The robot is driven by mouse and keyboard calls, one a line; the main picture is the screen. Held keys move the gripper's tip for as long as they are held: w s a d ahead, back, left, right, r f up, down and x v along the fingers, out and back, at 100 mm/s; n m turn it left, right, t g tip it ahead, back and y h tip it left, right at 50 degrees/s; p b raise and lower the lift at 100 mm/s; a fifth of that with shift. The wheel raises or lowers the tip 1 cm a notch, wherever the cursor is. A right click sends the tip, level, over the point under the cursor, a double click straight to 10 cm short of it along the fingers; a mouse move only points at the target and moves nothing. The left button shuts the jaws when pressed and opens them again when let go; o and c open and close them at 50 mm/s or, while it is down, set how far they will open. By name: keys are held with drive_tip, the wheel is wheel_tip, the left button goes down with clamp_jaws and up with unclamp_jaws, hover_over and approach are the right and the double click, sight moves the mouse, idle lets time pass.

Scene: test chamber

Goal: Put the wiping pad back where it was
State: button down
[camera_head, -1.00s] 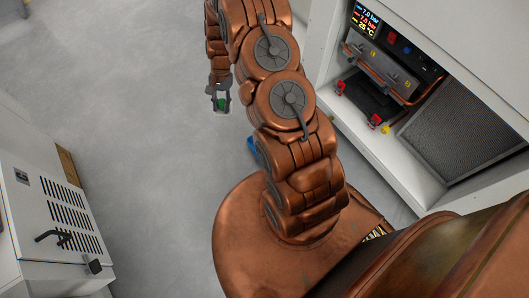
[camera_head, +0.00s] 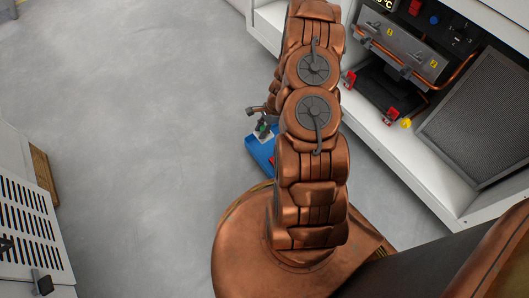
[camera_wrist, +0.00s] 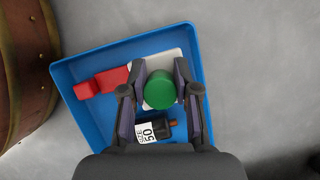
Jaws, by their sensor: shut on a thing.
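My gripper (camera_wrist: 161,90) is shut on a round green knob (camera_wrist: 161,89), one finger on each side. A flat white piece (camera_wrist: 172,58) shows under and around the knob; together they look like the wiping pad. The knob also shows small in the head view (camera_head: 262,127), next to my arm. The pad is over a blue tray (camera_wrist: 75,65), near the middle of its far side. I cannot tell whether it touches the tray floor. The tray also shows in the head view (camera_head: 258,151), partly hidden by my arm.
A white cabinet (camera_head: 400,170) with equipment stands at right, a vented white cabinet (camera_head: 30,235) at left. Grey floor between is open.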

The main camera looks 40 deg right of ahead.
drive_tip(key=shift+s+d+f, duration=0.15)
drive_tip(key=shift+f, duration=0.65)
drive_tip(key=shift+f+b, duration=2)
drive_tip(key=shift+f, duration=2.4)
drive_tip(key=shift+f, duration=0.1)
drive_tip(key=c, duration=0.9)
unclamp_jaws()
drive_tip(key=shift+o, duration=0.2)
